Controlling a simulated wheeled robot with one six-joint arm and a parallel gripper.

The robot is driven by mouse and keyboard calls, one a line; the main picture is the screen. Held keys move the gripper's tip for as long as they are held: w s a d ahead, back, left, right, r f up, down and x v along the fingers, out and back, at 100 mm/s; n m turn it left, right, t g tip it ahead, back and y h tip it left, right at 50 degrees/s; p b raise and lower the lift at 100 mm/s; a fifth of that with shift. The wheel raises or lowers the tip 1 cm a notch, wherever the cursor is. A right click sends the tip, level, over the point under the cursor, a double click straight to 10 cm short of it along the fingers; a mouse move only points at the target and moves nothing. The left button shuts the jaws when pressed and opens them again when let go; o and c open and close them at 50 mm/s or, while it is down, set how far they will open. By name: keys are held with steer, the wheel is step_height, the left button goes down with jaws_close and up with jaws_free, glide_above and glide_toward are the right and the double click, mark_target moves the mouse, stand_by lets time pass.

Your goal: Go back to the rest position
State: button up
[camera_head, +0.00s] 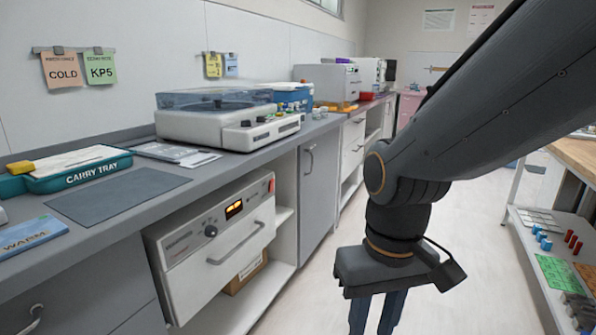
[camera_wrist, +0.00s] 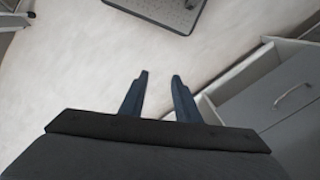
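My gripper (camera_head: 375,322) hangs pointing down over the open floor, to the right of the counter and in front of the drawer unit. In the wrist view my gripper (camera_wrist: 160,78) shows two dark blue fingers apart, with only pale floor between them. It is open and empty. The fingertips are cut off by the lower edge of the head view. My arm runs from the upper right down to the wrist.
A grey counter (camera_head: 225,160) at left holds a teal carry tray (camera_head: 75,171), a dark mat (camera_head: 118,194) and a white machine (camera_head: 215,122). A shelf cart (camera_head: 540,235) stands right. Floor (camera_head: 480,235) between is clear.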

steer(key=d+r+m+p, duration=0.2)
steer(key=d+r+p, duration=0.6)
steer(key=p, duration=0.7)
steer(key=shift+s+d+r+m+h+p, duration=0.2)
steer(key=shift+r+m+h+p, duration=0.15)
steer(key=shift+r, duration=0.25)
steer(key=shift+o, duration=0.3)
steer(key=shift+a, duration=0.15)
